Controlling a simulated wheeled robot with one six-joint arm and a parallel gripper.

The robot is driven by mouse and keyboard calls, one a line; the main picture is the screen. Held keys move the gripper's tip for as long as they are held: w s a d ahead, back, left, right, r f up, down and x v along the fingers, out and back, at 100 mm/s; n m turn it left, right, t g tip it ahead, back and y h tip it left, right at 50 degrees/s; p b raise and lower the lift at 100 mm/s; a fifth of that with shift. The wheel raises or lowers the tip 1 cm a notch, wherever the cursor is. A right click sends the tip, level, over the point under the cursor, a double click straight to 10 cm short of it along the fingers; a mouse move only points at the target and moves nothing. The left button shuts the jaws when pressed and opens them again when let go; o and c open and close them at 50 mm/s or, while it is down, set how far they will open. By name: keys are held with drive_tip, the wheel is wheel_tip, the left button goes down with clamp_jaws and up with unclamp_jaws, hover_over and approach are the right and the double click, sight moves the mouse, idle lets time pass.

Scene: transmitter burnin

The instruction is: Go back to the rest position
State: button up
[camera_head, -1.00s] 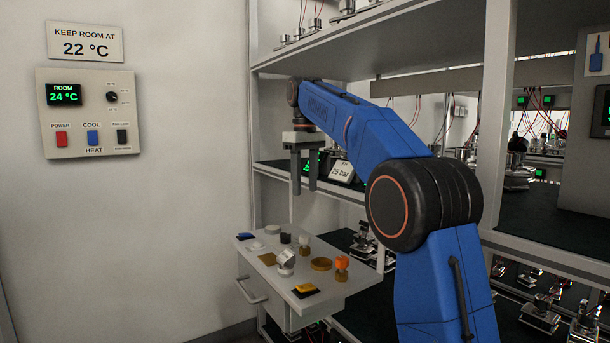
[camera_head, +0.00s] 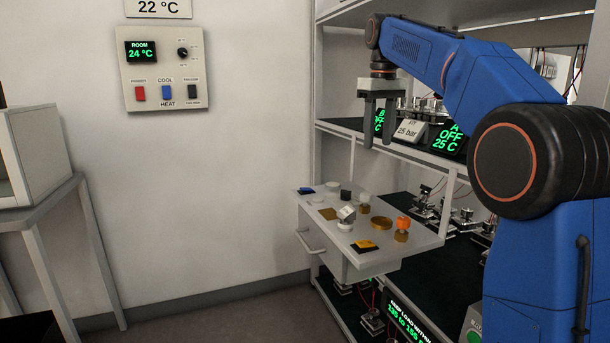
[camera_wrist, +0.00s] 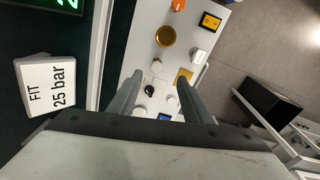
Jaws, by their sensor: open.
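My gripper (camera_head: 379,122) hangs fingers-down in the head view, in front of the rack's middle shelf and above the small white side table (camera_head: 385,262). Its two fingers are apart with nothing between them. The wrist view also shows the open gripper (camera_wrist: 157,85), with the table top and its small parts below, beyond the fingertips. My blue arm runs from the lower right up and over to the gripper.
The table bears an orange-topped part (camera_head: 403,223), a brass ring (camera_head: 381,223) and several small parts. A "FIT 25 bar" sign (camera_head: 410,130) stands on the shelf near the gripper. A wall panel (camera_head: 163,71) reads ROOM 24 °C.

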drive_tip(key=s+d+f+m+t, duration=0.15)
drive_tip(key=s+f, duration=0.35)
drive_tip(key=s, duration=0.5)
drive_tip(key=s+d+f+m+t, duration=0.1)
drive_tip(key=s+d+f+m, duration=0.1)
drive_tip(key=s+f, duration=0.6)
drive_tip(key=s+d+f+m+t, duration=0.1)
drive_tip(key=s+f+m, duration=0.1)
drive_tip(key=s+f, duration=1.8)
drive_tip(key=shift+s+d+f+t, duration=0.25)
drive_tip(key=shift+s+t, duration=0.1)
drive_tip(key=shift+s, duration=0.5)
